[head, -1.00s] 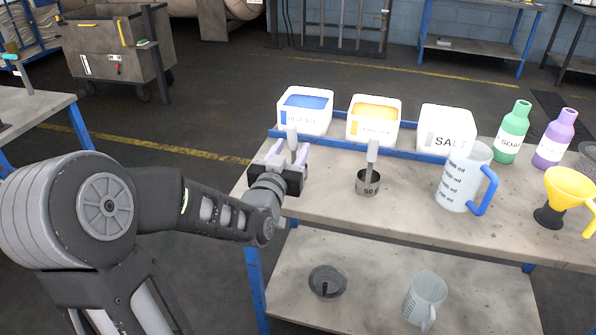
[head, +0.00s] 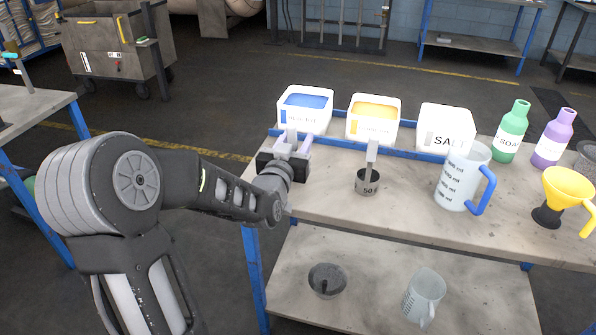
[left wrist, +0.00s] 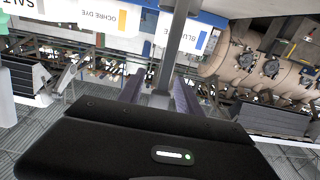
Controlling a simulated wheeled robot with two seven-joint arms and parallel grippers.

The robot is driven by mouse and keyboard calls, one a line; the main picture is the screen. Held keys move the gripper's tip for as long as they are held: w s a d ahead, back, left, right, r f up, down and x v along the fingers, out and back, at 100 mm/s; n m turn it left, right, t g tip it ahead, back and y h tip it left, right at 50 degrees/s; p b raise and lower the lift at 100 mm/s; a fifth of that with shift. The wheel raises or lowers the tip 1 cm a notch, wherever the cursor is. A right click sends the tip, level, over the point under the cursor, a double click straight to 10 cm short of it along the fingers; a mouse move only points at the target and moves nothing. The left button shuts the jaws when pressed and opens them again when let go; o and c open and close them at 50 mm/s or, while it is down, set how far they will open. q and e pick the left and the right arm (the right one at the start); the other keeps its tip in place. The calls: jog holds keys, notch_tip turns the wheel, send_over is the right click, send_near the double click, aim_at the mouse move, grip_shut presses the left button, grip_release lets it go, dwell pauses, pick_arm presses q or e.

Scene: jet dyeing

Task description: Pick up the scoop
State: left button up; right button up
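The scoop (head: 367,186) is a small metal cup marked "50" with a flat grey handle standing upright. It stands on the table top in front of the ochre dye tub (head: 373,118). My left gripper (head: 298,145) is to the left of the scoop, in front of the blue dye tub (head: 305,108). Its two purple-grey fingers are apart, with nothing held. In the left wrist view, the open fingers (left wrist: 158,90) have a grey upright bar, apparently the scoop's handle (left wrist: 174,45), in line between them. My right gripper is not in view.
A salt tub (head: 446,125), measuring jug (head: 463,178), green soap bottle (head: 513,132), purple bottle (head: 555,138) and yellow funnel (head: 568,188) stand to the right. A blue rail (head: 418,155) runs before the tubs. The lower shelf holds a dark bowl (head: 327,280) and a jug (head: 424,296).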

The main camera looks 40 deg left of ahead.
pick_arm(q)
grip_shut()
dwell(1.2)
